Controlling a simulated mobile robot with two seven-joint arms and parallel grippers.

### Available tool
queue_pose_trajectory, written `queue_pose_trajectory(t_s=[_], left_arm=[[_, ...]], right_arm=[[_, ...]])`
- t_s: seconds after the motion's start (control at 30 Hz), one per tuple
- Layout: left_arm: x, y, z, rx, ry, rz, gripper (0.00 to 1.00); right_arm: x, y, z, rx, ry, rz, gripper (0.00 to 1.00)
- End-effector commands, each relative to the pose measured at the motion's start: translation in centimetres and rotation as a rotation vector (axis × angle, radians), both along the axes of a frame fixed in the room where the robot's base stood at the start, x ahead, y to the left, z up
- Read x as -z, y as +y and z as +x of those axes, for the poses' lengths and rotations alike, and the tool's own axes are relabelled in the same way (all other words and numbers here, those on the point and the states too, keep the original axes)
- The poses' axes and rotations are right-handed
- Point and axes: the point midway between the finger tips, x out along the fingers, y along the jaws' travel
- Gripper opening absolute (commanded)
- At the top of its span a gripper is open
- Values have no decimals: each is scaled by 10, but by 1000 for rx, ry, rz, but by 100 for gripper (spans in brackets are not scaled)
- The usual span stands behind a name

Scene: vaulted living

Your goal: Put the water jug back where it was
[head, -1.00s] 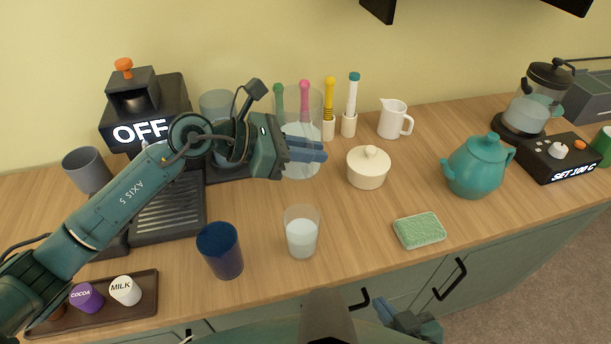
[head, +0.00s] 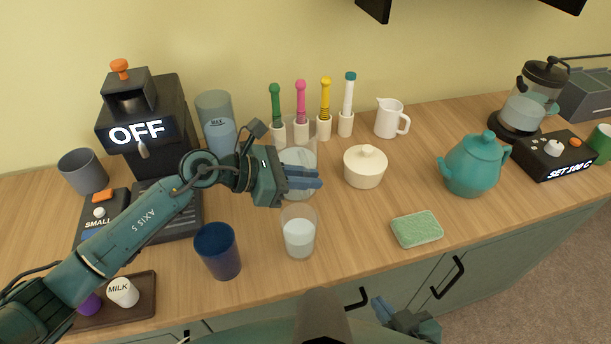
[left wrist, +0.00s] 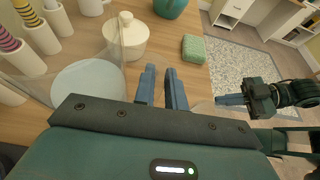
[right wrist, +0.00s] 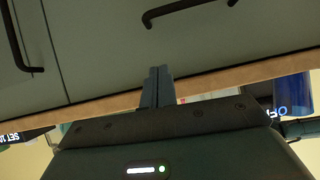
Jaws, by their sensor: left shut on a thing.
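The clear water jug (head: 300,156), with water in it, is in front of the coloured-handled tools in the head view. My left gripper (head: 318,180) is at its near side, and its fingers are shut on the jug. In the left wrist view the jug (left wrist: 88,82) appears left of the fingers (left wrist: 163,85); the exact grip point is hard to see. Whether the jug's base touches the counter cannot be told. My right gripper (head: 385,308) is empty and shut, below the counter's front edge; its fingers (right wrist: 158,85) are together in the right wrist view.
A glass of water (head: 299,236) and a blue cup (head: 217,252) stand close in front. A white sugar pot (head: 365,170) is right of the jug. Coloured-handled tools (head: 301,100) stand behind. The coffee machine (head: 140,115) is left. Bare counter lies around the sponge (head: 416,229).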

Motion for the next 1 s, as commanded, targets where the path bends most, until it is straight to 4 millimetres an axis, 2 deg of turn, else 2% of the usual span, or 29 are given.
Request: queue_pose_trajectory(t_s=[0.03,0.3,0.6,0.77,1.0], left_arm=[[1,0,0,0,0,0,14],[1,0,0,0,0,1,34],[-5,0,0,0,0,0,34],[-9,23,-7,-2,0,4,34],[-29,70,-22,-3,0,5,34]], right_arm=[[1,0,0,0,1,2,0],[-1,1,0,0,-3,3,0],[-8,1,1,-1,-6,2,0],[0,1,1,-1,-6,2,0],[6,3,1,0,-7,19,0]])
